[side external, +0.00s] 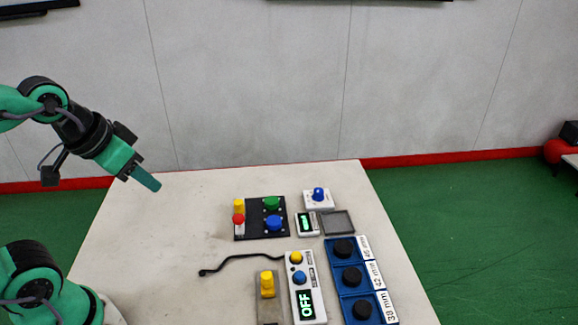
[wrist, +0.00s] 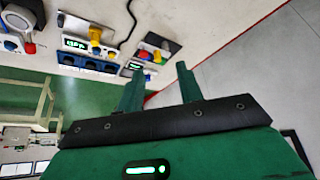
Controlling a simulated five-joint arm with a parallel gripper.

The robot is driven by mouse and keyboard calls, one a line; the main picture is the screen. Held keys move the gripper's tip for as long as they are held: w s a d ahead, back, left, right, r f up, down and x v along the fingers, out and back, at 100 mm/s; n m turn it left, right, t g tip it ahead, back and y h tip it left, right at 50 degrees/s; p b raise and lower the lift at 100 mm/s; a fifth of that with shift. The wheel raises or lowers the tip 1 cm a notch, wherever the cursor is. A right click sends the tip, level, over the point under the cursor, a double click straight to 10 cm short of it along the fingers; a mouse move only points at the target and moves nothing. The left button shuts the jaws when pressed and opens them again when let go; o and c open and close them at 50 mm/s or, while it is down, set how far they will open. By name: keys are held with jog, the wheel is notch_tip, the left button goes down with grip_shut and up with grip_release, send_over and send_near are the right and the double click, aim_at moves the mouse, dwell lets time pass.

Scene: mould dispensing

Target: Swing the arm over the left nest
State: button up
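Three blue nests stand in a row right of centre in the side view, labelled 46 mm (side external: 329,244), 42 mm (side external: 337,273) and 38 mm (side external: 345,307). Each holds a round black piece. I cannot tell which one is called left. The row of blue nests (wrist: 91,66) also shows in the wrist view, at the upper left. My gripper (side external: 150,182) is raised at the left in the side view, over the table's left part and well away from the nests. In the wrist view its two fingers (wrist: 158,78) stand apart with nothing between them.
A white OFF-display box (side external: 303,285) with knobs and a base with a yellow knob (side external: 267,287) stand left of the nests. A black panel (side external: 253,222) with coloured buttons, a grey tray (side external: 337,222) and a black cable (side external: 240,259) lie nearby. The table's left part is clear.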

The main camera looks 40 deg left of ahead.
jog(key=shift+c, duration=0.7)
jog(key=m+g, duration=0.5)
jog(key=m, duration=0.1)
send_over(238, 202)
notch_tip(238, 202, down, 10)
jog(key=shift+s+a+r, duration=0.1)
jog(key=shift+s, duration=0.05)
jog(key=shift+w+f+g, duration=0.2)
jog(key=shift+f+g, duration=0.05)
jog(key=shift+g, duration=0.05)
jog(key=shift+f, duration=0.1)
jog(key=shift+f, duration=3.8)
grip_shut()
